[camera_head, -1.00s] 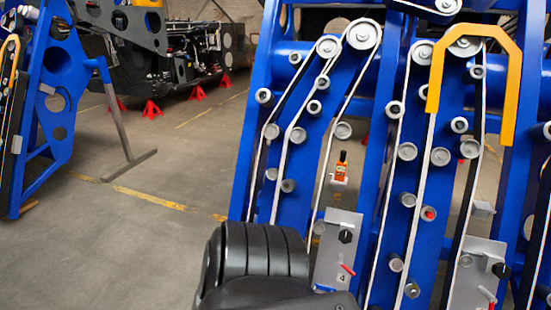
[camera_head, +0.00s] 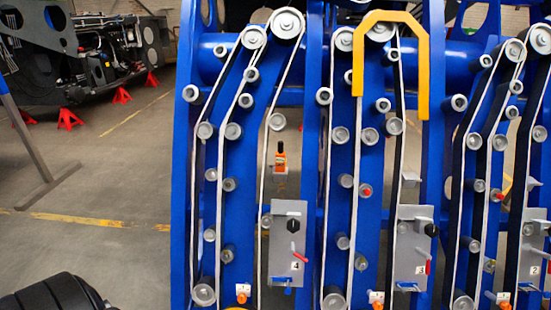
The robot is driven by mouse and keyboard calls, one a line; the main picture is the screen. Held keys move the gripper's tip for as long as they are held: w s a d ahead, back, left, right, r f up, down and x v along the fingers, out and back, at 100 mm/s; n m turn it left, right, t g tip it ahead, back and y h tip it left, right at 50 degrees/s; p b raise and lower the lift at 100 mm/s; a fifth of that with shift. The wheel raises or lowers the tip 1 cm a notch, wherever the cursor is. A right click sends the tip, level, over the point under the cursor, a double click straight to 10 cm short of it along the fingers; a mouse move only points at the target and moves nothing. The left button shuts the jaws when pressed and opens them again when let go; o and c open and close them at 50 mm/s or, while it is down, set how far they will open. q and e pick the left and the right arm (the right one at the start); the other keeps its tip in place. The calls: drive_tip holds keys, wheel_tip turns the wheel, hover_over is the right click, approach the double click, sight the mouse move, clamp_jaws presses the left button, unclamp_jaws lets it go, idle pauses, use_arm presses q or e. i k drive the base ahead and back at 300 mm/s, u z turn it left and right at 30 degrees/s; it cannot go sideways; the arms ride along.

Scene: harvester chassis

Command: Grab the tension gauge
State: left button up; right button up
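Neither of my grippers is in view. Only a black rounded part of my arm shows at the bottom left corner, well apart from the orange object.
A grey plate with a black knob and red lever (camera_head: 278,265) is below the orange object. A yellow bracket (camera_head: 359,68) arches over the belts. Rollers and belts line the frame. Another machine (camera_head: 95,62) stands on red jacks at the back left. The left floor is mostly clear.

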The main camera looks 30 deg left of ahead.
sight(280, 160)
drive_tip(key=i, duration=0.9)
